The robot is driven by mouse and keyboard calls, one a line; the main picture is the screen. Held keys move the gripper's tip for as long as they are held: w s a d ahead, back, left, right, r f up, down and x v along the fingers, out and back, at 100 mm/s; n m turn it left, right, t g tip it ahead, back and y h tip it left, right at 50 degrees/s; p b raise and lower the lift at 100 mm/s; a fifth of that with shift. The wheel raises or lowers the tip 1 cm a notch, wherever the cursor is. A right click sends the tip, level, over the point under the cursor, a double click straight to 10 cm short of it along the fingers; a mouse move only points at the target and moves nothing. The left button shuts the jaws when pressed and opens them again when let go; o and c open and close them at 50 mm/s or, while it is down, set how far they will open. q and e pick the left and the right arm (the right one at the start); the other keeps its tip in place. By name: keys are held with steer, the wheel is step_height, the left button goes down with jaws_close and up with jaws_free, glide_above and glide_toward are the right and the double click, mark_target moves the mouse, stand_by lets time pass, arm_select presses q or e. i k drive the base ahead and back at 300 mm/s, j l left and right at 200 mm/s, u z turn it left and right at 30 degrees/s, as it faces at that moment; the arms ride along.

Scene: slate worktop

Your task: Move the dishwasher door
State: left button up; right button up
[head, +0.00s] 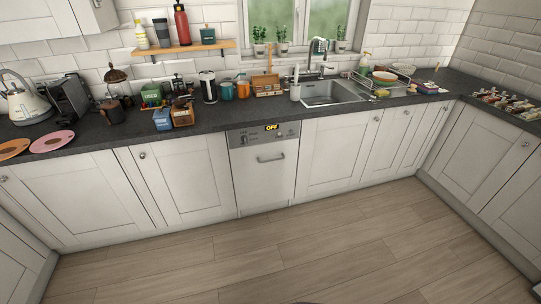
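The dishwasher (264,177) stands under the worktop near the middle of the head view, between white cupboards. Its door is closed and upright, flush with the cupboard fronts. A metal bar handle (270,159) runs across the upper part of the door. Neither of my grippers is in the head view.
The wooden floor (270,255) in front of the dishwasher is clear. The slate worktop (225,121) above holds jars, boxes, a kettle (26,102) and two plates at the left. A sink (330,93) lies right of the dishwasher. Cupboards (484,150) line the right side.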

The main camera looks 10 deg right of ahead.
mark_target(264, 169)
steer(key=i+z, duration=0.1)
steer(key=i, duration=0.7)
steer(key=i+j+z, duration=0.15)
steer(key=i, duration=0.25)
steer(key=i+z, duration=0.1)
steer(key=i, duration=0.25)
